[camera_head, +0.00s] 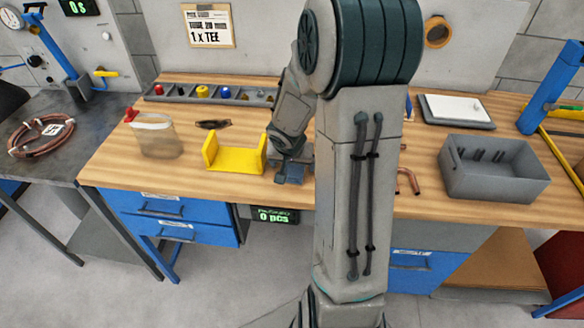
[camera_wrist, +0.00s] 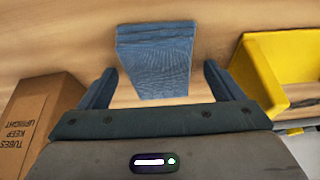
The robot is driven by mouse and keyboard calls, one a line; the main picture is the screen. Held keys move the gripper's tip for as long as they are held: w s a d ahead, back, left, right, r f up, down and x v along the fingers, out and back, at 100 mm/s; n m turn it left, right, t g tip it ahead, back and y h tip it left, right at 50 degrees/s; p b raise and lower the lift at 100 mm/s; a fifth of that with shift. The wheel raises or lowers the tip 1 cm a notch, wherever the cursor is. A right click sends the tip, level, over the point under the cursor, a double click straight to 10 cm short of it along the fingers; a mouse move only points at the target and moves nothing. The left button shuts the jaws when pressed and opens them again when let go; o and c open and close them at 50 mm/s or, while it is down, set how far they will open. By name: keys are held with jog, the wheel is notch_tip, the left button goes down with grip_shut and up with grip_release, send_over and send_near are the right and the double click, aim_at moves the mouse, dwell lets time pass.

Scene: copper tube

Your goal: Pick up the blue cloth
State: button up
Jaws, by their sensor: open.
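The blue cloth (camera_wrist: 155,65) is folded and shows in the wrist view between my two fingers. Its ribbed folded end lies toward the wooden bench, and its flat woven part reaches toward my palm. My gripper (camera_wrist: 160,88) is open and empty, with one finger on each side of the cloth and a visible gap to both. My arm hides much of that spot.
A yellow bracket (camera_head: 236,160) stands close beside my gripper; it also shows in the wrist view (camera_wrist: 262,75). A cardboard box (camera_wrist: 42,120) is on the other side. A grey bin (camera_head: 495,185) and copper tube (camera_head: 410,180) lie right; a bag (camera_head: 157,140) stands left.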

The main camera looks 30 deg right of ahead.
aim_at(292, 166)
jog(key=shift+f, duration=0.15)
jog(key=shift+c, duration=0.4)
jog(key=c, duration=1)
notch_tip(292, 166, up, 9)
jog(key=p, duration=0.3)
jog(key=shift+r, duration=0.75)
